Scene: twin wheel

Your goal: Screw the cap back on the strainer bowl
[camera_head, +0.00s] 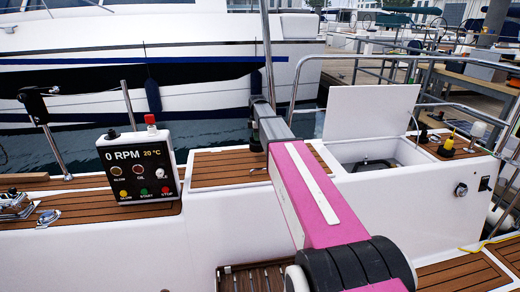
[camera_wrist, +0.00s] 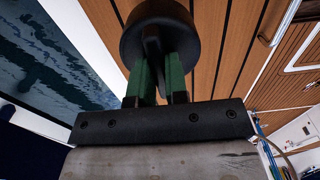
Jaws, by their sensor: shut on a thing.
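A round black cap (camera_wrist: 194,36) with a raised grip bar fills the top of the wrist view. My gripper (camera_wrist: 162,66) has its green-padded fingers closed on the bar of this cap. The cap is over teak planking, and I cannot tell whether it touches it. In the head view, my gripper (camera_head: 256,138) is a small dark shape at the far end of my arm, beside the teak deck left of the open hatch. The cap cannot be made out clearly there. I cannot identify the strainer bowl; the inside of the hatch is mostly hidden.
An open hatch (camera_head: 372,150) with its white lid (camera_head: 369,112) raised lies right of my arm. An engine panel (camera_head: 139,165) stands at left. Steel rails (camera_head: 300,78) border the water side.

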